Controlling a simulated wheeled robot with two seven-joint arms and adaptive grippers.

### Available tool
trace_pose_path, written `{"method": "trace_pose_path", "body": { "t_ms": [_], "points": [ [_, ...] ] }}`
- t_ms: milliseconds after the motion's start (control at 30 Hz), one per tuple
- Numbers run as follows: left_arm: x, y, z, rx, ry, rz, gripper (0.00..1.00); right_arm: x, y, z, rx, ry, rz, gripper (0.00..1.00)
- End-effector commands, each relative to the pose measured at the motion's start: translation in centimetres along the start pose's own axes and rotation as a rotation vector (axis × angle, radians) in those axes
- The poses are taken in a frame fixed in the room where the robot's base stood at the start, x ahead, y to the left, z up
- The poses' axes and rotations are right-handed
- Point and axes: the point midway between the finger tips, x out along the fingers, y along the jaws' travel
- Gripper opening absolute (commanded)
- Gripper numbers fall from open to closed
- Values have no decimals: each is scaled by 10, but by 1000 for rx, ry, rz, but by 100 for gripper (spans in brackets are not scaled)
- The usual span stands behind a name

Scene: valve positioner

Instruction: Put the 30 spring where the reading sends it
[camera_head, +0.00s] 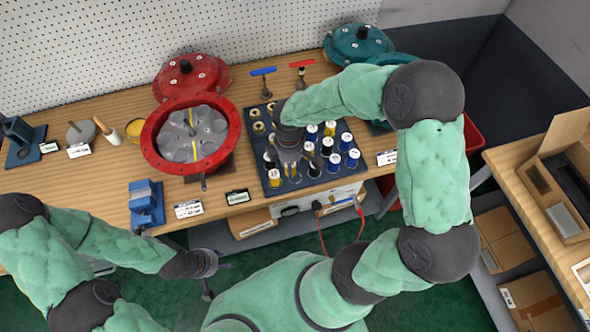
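A dark tray (258,180) on the bench holds several short springs or cylinders with white, blue and yellow ends, such as a blue-and-white one (346,140). Their markings are too small to read, so I cannot tell which is the 30 spring. My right gripper (292,172) points down over the tray, fingers apart among the cylinders, hiding some of them. I see nothing clearly held. My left gripper (210,280) is low in front of the bench, over the floor, with fingers seemingly apart and empty. A red round housing (150,152) stands open, with grey parts inside.
A red cover (187,75) lies behind the housing. A teal housing (358,44) stands at back right, partly behind my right arm. A blue block (146,203), small label cards (188,209) and hand tools lie on the bench. A side table (510,180) stands at right.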

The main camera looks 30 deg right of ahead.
Motion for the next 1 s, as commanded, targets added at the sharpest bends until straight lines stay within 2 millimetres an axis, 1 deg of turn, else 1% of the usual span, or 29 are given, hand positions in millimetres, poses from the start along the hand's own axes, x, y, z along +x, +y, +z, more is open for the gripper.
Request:
{"method": "trace_pose_path", "body": {
  "t_ms": [33, 267, 333, 533, 600, 800, 967, 1000],
  "points": [
    [2, -1, 0, 0, 0, 0, 40, 6, 3, 4, 2, -1, -1, 0],
    [4, -1, 0, 0, 0, 0, 40, 16, 8, 10, 1, 0, 1, 0],
    [5, -2, 0, 0, 0, 0, 40, 22, 11, 14, 2, 0, 0, 0],
    [15, -5, -1, 0, 0, 0, 40, 50, 11, 14, 0, 0, 0, 0],
    [16, -6, -1, 0, 0, 0, 40, 53, 11, 14, 0, 0, 0, 0],
    [14, -5, -1, 0, 0, 0, 40, 51, 12, 14, 0, 0, 1, 0],
    [17, -6, -1, 0, 0, 0, 40, 55, 12, 14, 0, 0, 1, 0],
    [17, -6, -1, 0, 0, 0, 40, 54, 11, 14, 0, 0, 1, 45]
  ]
}}
